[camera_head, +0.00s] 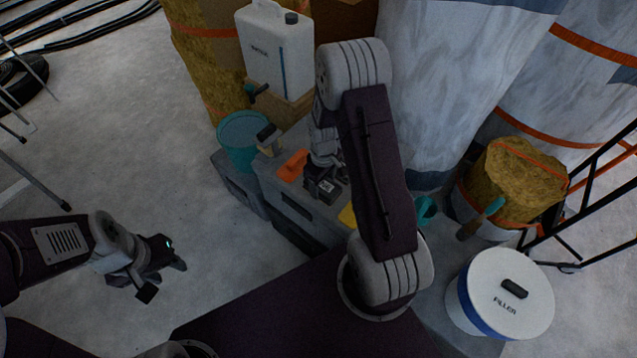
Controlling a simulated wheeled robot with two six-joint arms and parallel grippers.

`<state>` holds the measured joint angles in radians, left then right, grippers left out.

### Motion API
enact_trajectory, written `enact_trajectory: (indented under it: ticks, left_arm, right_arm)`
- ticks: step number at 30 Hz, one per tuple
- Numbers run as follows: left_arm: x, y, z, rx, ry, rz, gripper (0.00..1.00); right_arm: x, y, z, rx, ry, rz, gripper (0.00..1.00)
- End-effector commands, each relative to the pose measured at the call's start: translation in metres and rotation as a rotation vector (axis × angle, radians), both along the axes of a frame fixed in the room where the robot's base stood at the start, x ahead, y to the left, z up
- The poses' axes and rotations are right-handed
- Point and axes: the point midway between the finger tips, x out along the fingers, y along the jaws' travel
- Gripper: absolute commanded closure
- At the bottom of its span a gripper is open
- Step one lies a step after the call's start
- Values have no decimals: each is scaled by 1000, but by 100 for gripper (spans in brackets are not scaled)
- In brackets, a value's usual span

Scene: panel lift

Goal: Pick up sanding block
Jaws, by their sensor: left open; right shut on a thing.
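My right gripper (322,186) points down at the top of the grey case (290,203), its upper arm crossing in front of the camera. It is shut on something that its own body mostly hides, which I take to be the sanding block. An orange block-like piece (291,165) lies on the case top right beside the gripper's left side; I cannot tell whether this is the held thing. A yellow piece (347,215) shows partly behind my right arm. My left gripper (163,279) is open and empty over bare floor at the left, apart from the case.
A teal bucket (242,142) and a white jug (273,50) stand behind the case. A brush (482,218), a teal ring-like item (426,210) and a white filler tub (506,292) are at the right. Large wrapped rolls (450,80) block the back. The left floor is mostly clear.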

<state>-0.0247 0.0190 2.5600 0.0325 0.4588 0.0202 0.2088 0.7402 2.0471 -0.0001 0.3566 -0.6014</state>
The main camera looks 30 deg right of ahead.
Motion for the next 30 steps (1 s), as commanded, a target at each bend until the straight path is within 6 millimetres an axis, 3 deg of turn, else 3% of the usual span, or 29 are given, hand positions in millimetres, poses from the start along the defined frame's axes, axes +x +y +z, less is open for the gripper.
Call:
enact_trajectory:
  ticks: [6, 12, 24, 25, 27, 30]
  left_arm:
    - [0, 0, 12, 0, 0, 0, 58]
    - [0, 0, 17, 0, 0, 0, 58]
    - [0, 0, 17, 0, 0, 0, 58]
    - [0, 0, 17, 0, 0, 0, 58]
    - [0, 0, 17, 0, 0, 0, 58]
    - [0, 0, 17, 0, 0, 0, 58]
  right_arm:
    - [-51, -6, 34, -1, -3, -4, 87]
    - [-84, -10, 53, -1, -4, -2, 87]
    - [-94, -11, 57, 0, -2, 0, 87]
    - [-94, -11, 57, 0, -2, 0, 50]
    - [-94, -11, 57, 0, -2, 0, 69]
    - [-92, -10, 57, -1, -3, -1, 74]
